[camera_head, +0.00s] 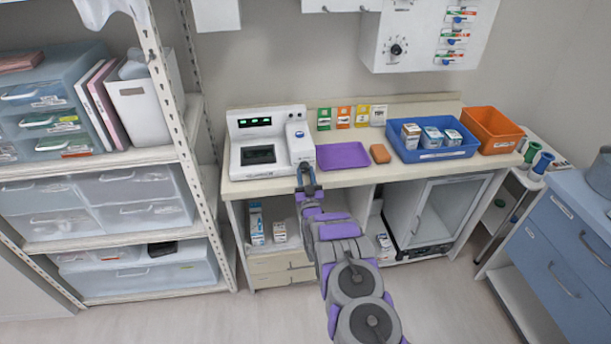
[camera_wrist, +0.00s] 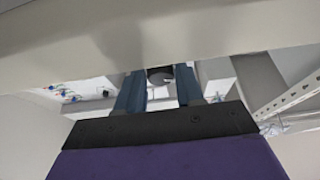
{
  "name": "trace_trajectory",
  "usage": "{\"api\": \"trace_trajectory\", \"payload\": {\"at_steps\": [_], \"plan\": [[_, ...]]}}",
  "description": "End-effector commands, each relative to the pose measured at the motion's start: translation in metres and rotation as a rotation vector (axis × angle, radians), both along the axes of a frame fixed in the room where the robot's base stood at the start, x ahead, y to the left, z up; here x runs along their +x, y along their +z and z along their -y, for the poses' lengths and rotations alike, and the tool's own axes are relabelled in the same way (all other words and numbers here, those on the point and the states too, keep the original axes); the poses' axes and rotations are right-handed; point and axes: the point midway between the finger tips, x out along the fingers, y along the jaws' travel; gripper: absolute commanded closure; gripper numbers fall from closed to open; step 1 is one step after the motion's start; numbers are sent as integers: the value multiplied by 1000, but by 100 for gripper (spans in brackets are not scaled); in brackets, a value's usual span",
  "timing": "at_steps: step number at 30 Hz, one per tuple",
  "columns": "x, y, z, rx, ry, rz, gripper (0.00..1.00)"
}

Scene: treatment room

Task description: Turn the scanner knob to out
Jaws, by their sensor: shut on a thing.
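The white scanner (camera_head: 280,150) stands at the left end of the counter, with a green-lit display and a dark screen. My gripper (camera_head: 306,172) reaches up to its front right corner, at the counter's front edge. The wrist view appears upside down. There my gripper's two blue fingers (camera_wrist: 159,88) stand a little apart, with a dark round knob (camera_wrist: 160,75) between their tips. My gripper is shut on this knob. In the head view the fingers hide the knob. Its marks and the setting it points to cannot be read.
A purple tray (camera_head: 343,156), a brown block (camera_head: 380,153), a blue bin (camera_head: 438,150) of boxes and an orange bin (camera_head: 492,126) stand right of the scanner. A shelf rack (camera_head: 140,158) stands close on the left. The counter's front edge (camera_head: 400,174) runs beside my gripper.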

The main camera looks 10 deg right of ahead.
Motion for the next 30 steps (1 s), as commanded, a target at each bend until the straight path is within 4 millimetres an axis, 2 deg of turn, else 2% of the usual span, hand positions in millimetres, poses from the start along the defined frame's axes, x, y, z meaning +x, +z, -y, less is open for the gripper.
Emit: {"api": "trace_trajectory", "payload": {"at_steps": [3, 14, 20, 30], "plan": [[0, 0, -1, 0, 1, 0, 94], [0, 0, -3, 68, 3, 0, 94], [0, 1, -4, 200, 3, 0, 94], [0, 3, -7, 517, 3, 0, 94]]}}
